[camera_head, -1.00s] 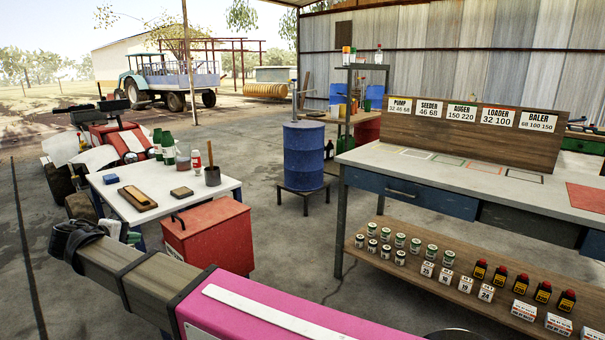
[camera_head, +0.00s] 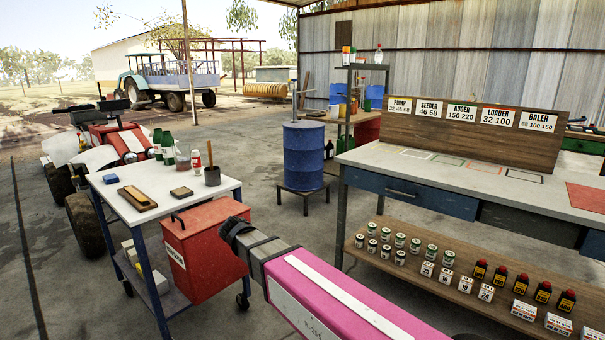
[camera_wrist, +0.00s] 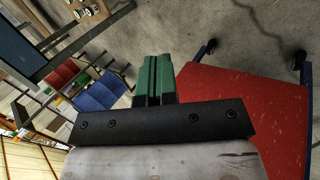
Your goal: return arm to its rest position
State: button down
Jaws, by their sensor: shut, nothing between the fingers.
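My arm's pink section with white strips rises from the bottom of the head view. Its grey and black end is beside the red box (camera_head: 207,245). My gripper (camera_wrist: 154,62) shows in the wrist view as two green fingers, shut together with nothing between them, in front of a black bracket. The fingers do not show clearly in the head view. In the wrist view the red box (camera_wrist: 240,110) fills the right side, beside the fingers, with concrete floor beyond.
A white-topped trolley (camera_head: 226,185) with bottles and a wooden tray (camera_head: 138,198) stands at left. The blue barrel (camera_head: 304,155) is on a stand mid-floor. The workbench (camera_head: 430,172) at right has a lower shelf of cans and boxes.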

jog(key=s+d+f+m+g+y, duration=0.1)
jog(key=s+d+f+m, duration=0.1)
jog(key=d, duration=0.9)
jog(key=s+d+f+m+g+y, duration=0.2)
jog(key=s+d+f+m, duration=0.1)
jog(key=d, duration=0.8)
jog(key=s+d+f+m+g+y, duration=0.1)
jog(key=s+d+f+m, duration=0.1)
jog(key=d+f, duration=0.4)
jog(key=d+m, duration=0.1)
jog(key=d, duration=0.4)
jog(key=shift+s+d+f+m+g+y, duration=0.15)
jog(key=shift+f+m+g+y, duration=0.15)
jog(key=shift+f+m+y, duration=0.1)
